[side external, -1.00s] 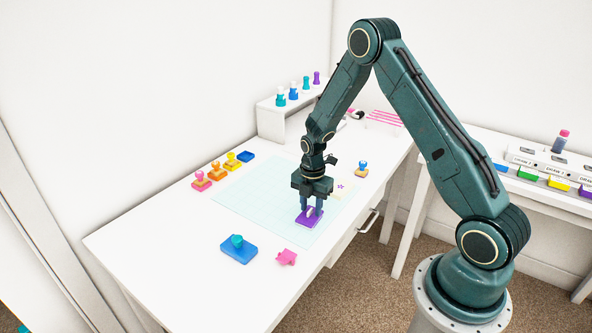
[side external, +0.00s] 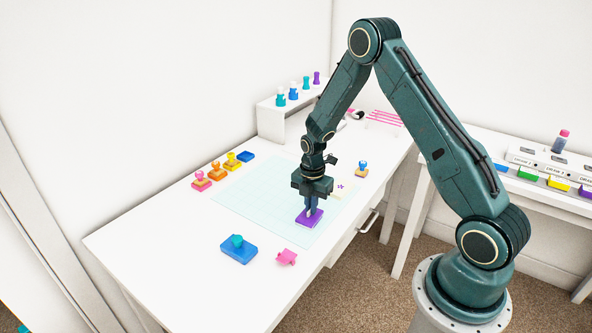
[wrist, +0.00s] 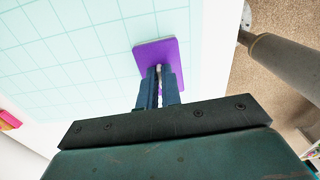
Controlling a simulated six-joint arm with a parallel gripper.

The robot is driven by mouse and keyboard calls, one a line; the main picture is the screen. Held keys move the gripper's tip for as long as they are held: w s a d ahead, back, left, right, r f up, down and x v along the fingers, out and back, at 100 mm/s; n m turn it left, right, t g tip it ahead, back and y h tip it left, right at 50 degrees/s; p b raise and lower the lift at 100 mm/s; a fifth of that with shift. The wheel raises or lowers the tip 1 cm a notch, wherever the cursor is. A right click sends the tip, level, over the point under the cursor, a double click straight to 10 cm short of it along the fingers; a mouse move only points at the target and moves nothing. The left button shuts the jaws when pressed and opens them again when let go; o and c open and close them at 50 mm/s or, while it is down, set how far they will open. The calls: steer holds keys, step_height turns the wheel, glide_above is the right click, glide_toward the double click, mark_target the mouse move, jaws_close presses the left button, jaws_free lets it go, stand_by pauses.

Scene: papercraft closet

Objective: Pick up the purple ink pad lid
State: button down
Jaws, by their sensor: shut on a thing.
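The purple ink pad lid (side external: 309,218) lies at the mat's right part, under my gripper (side external: 312,211). In the wrist view the lid (wrist: 171,50) shows as a flat purple square beyond the fingertips. My gripper (wrist: 159,72) points down with its fingers close together, shut on a narrow pale part at the middle of the lid. The fingers hide most of that part. The lid appears to be at mat level; I cannot tell whether a pad is under it.
A pale gridded mat (side external: 250,200) covers the middle of the white desk. A blue pad with a teal stamp (side external: 238,250) and a pink piece (side external: 287,257) lie in front. Several stamps (side external: 218,172) line the left back. A wooden stamp (side external: 361,170) stands behind right.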

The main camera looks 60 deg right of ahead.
steer(key=shift+r, duration=0.15)
step_height(320, 180, up, 20)
stand_by(0.6)
steer(key=shift+f, duration=0.25)
step_height(320, 180, down, 14)
steer(key=shift+r, duration=0.1)
stand_by(0.6)
steer(key=shift+f, duration=0.2)
steer(key=shift+f, duration=2.35)
steer(key=shift+f, duration=0.45)
stand_by(1.3)
steer(key=c, duration=1.5)
jaws_free()
